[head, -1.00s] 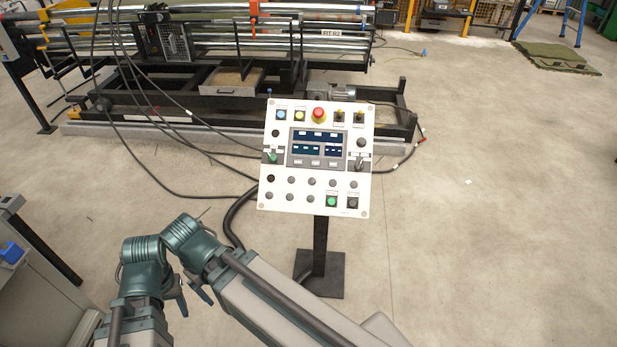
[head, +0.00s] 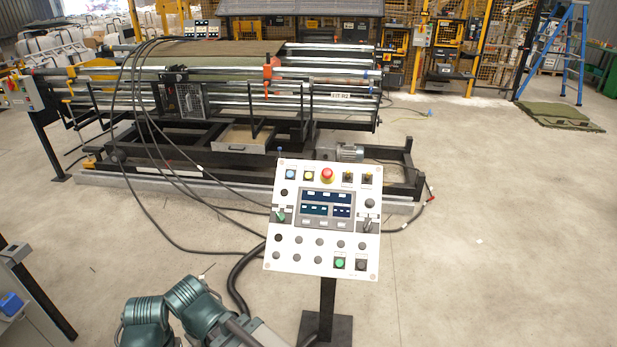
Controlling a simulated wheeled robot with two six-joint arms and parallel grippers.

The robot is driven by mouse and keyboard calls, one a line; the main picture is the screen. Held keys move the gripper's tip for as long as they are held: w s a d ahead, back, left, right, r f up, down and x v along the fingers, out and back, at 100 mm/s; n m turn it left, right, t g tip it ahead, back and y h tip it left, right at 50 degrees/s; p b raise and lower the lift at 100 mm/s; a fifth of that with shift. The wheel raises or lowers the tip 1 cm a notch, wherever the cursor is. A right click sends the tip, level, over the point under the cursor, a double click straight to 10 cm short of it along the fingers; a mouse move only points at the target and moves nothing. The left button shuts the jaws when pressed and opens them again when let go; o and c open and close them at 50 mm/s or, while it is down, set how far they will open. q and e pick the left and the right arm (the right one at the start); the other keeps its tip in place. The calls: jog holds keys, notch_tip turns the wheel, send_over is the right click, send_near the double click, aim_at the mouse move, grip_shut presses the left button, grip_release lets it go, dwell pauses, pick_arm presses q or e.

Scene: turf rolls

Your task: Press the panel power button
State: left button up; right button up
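The control panel (head: 309,271) is a white plate on a dark post, a little right of centre in the head view. It carries a screen (head: 327,208), a red mushroom button (head: 327,174) on a yellow ring at the top, and blue (head: 290,174) and yellow (head: 308,175) buttons beside it. A green button (head: 340,263) sits at the lower right next to a dark one (head: 361,265). No label reading power is legible. Teal and grey links of my own arm show at the bottom, below and left of the panel, apart from it. Neither gripper's fingertips are visible.
Behind the panel stands a long machine with metal rollers (head: 220,91) on a black frame. Black cables run across the floor to the panel post. A blue ladder (head: 567,50) and green turf (head: 553,115) are at the back right. The floor at right is clear.

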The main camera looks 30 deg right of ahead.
grip_shut()
dwell(0.3)
dwell(1.4)
